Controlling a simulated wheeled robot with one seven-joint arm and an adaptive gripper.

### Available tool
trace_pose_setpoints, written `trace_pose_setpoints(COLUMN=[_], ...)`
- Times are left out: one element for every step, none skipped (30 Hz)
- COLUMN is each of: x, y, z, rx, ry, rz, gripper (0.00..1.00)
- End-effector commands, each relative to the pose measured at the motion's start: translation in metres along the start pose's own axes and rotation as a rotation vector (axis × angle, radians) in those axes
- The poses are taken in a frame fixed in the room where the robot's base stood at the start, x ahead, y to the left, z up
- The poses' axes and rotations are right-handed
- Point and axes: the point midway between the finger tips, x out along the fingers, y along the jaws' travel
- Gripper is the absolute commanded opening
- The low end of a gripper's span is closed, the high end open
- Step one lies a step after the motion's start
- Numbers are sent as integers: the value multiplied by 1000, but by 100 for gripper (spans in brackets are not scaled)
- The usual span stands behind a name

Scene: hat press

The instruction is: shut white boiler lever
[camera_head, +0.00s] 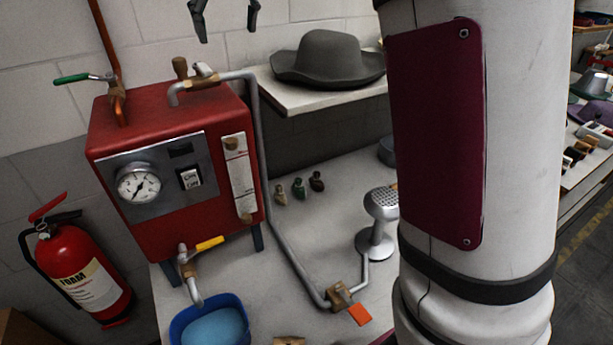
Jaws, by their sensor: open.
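The red boiler (115,160) stands on the table at the left, with a gauge and a switch on its front. The white lever (204,70) sits on a brass valve on the boiler's top, where a grey pipe leaves to the right. The lever looks short and foreshortened, so I cannot tell its exact angle to the pipe. My gripper (226,30) is at the top edge of the view. Its two dark fingertips point down, apart and empty, above the lever and not touching it. The rest of the gripper is out of view.
A green lever (72,78), a yellow lever (209,243) and an orange lever (359,315) are on other valves. A grey hat (330,58) rests on a shelf. A blue bucket (180,322) and a fire extinguisher (85,275) are lower left. My arm blocks the right.

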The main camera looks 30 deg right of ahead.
Motion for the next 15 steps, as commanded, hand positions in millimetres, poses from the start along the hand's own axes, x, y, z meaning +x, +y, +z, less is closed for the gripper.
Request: trace_pose_setpoints(x=[-8,-14,-21,-26,-32,-39,-44,-49,-56,-59,-63,-69,-73,-76,-81], y=[0,0,0,0,1,1,1,1,1,1,1,1,1,1,1], z=[-2,-1,-2,-2,-2,-2,-1,-2,-1,-1,-1,-1,-1,-1,-1], rx=[1,1,1,1,1,2,2,2,2,2,2,2,2,2,2], ry=[4,3,3,3,3,3,2,3,2,2,2,1,2,0,1], rz=[1,1,1,1,2,2,2,2,2,2,2,3,3,3,3], gripper=[72,72,72,72,72,72,72,72,72,72,72,72,72,72,72])
